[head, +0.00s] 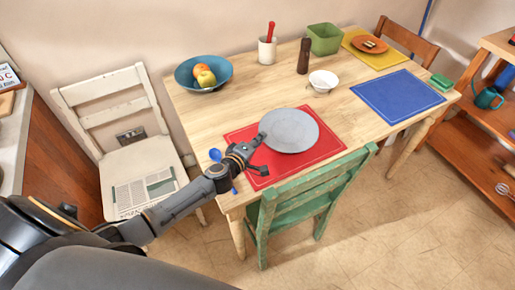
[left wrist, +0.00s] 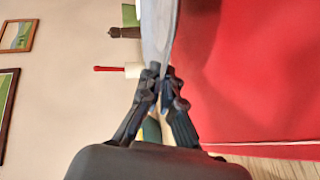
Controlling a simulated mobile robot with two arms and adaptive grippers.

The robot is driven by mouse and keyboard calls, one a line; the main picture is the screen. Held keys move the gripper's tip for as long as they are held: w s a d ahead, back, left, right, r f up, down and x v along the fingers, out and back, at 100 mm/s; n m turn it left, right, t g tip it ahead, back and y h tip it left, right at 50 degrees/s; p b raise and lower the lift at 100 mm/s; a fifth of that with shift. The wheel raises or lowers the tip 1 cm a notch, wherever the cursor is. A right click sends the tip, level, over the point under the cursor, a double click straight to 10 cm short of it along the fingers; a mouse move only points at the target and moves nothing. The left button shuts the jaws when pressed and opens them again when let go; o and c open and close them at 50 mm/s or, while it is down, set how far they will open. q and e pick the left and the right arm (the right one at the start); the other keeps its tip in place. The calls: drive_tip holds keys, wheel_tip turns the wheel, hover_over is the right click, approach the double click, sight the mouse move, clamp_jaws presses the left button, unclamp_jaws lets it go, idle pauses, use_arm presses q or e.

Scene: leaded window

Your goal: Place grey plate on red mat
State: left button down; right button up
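The grey plate (head: 290,131) appears over the red mat (head: 246,174) in the head view, covering its upper right part. In the left wrist view the plate (left wrist: 158,30) shows nearly edge-on, with the red mat (left wrist: 255,75) to the right and a shadow on it. The plate appears a little above the mat, roughly level. My left gripper (head: 259,140) is shut on the plate's near left rim; its fingers (left wrist: 163,75) meet at the rim in the left wrist view. My right gripper is not in view.
A blue bowl with fruit (head: 203,87), a white bowl (head: 323,79), a brown mill (head: 304,56) and a white cup (head: 267,50) stand behind. A blue mat (head: 397,97) is bare. A green chair (head: 311,190) and white chair (head: 137,170) flank the table.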

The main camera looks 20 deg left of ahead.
sight(257, 151)
use_arm(q)
drive_tip(key=f+b, duration=0.1)
drive_tip(key=f, duration=0.2)
drive_tip(key=shift+a+f+b, duration=0.3)
drive_tip(key=shift+a+b, duration=0.05)
drive_tip(key=shift+f, duration=0.2)
drive_tip(key=c, duration=1.8)
unclamp_jaws()
drive_tip(key=shift+s, duration=0.1)
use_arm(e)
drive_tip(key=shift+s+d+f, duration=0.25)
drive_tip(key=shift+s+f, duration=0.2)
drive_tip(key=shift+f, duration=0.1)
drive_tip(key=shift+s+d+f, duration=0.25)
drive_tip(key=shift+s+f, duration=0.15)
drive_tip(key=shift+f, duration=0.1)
